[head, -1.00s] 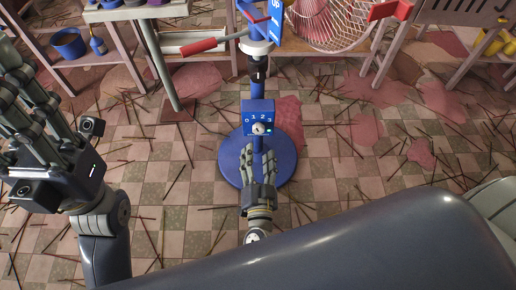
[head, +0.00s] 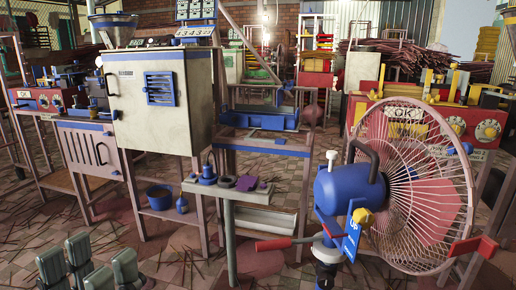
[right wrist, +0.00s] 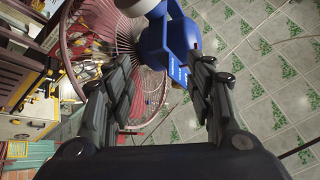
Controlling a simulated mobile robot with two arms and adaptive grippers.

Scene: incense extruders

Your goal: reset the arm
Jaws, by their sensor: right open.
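My left gripper (head: 88,264) shows at the bottom left of the head view, only its grey fingertips, pointing up. Nothing shows held at the visible tips, but how far they are apart is unclear. My right gripper (right wrist: 160,92) is open and empty in the right wrist view, with a dark finger on each side. Beyond its fingers is a floor fan with a pink wire guard (right wrist: 110,50) and a blue body (right wrist: 168,42). In the head view the fan's blue motor housing (head: 345,188) is at the right. My right gripper is out of the head view.
A small stand (head: 232,192) with dark and purple pieces stands left of the fan. Behind it are a white cabinet (head: 160,100), a blue tray (head: 265,117) and red machines (head: 455,120). A blue bucket (head: 160,197) sits on a low shelf. Sticks litter the floor.

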